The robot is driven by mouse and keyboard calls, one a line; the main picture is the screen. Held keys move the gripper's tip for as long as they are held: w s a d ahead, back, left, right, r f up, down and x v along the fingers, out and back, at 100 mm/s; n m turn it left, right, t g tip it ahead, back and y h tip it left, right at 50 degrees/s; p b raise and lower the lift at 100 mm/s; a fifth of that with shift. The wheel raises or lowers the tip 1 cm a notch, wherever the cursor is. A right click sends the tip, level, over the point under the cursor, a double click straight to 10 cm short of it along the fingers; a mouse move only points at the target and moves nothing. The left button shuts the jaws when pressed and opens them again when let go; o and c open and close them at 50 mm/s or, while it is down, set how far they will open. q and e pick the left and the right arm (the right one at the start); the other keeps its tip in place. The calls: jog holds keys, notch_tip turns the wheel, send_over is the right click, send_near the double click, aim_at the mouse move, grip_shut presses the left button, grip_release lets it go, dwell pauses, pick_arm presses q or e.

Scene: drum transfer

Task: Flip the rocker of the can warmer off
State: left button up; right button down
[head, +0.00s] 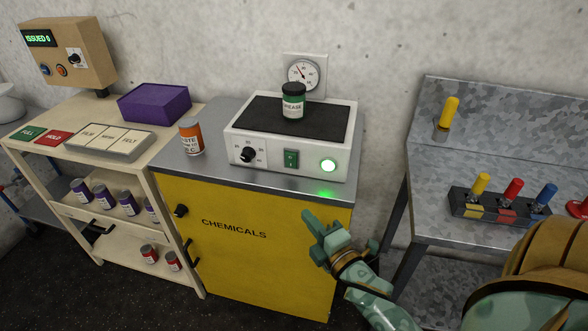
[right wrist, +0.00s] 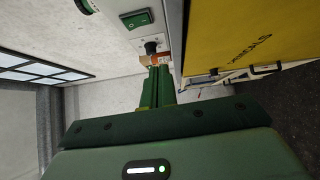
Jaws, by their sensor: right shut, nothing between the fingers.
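The can warmer (head: 238,141) is a white box with a black top plate, standing on the yellow cabinet. Its green rocker (head: 291,158) sits on the front face, between a black dial (head: 249,153) and a lit green lamp (head: 328,165). A green can labelled grease (head: 293,104) stands on the plate. My right gripper (head: 308,216) is shut and empty, in front of the cabinet, below the warmer and apart from it. In the right wrist view, the rocker (right wrist: 133,18) shows beyond and left of the closed fingers (right wrist: 160,70). My left gripper is not in view.
An orange-labelled can (head: 191,137) stands left of the warmer on the yellow cabinet (head: 260,250). A wall gauge (head: 303,73) is behind. A cream shelf cart (head: 150,235) is at the left, a grey metal bench (head: 430,160) at the right.

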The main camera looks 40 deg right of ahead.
notch_tip(320, 180, up, 4)
jog(key=shift+d+f+n+t, duration=0.1)
jog(key=shift+f+n+t, duration=0.15)
jog(key=shift+n+t, duration=0.2)
jog(key=shift+w, duration=0.1)
send_near(291, 160)
jog(key=w+a, duration=0.4)
jog(key=w, duration=0.1)
jog(key=shift+w+d+r+b, duration=0.25)
jog(key=shift+w+d+r, duration=0.05)
jog(key=shift+d, duration=0.25)
jog(key=shift+w+d+r+b, duration=0.25)
jog(key=shift+w+d+r, duration=0.1)
jog(key=shift+d, duration=0.2)
jog(key=shift+w+d+r, duration=0.1)
jog(key=shift+w+d, duration=0.2)
jog(key=shift+d, duration=0.15)
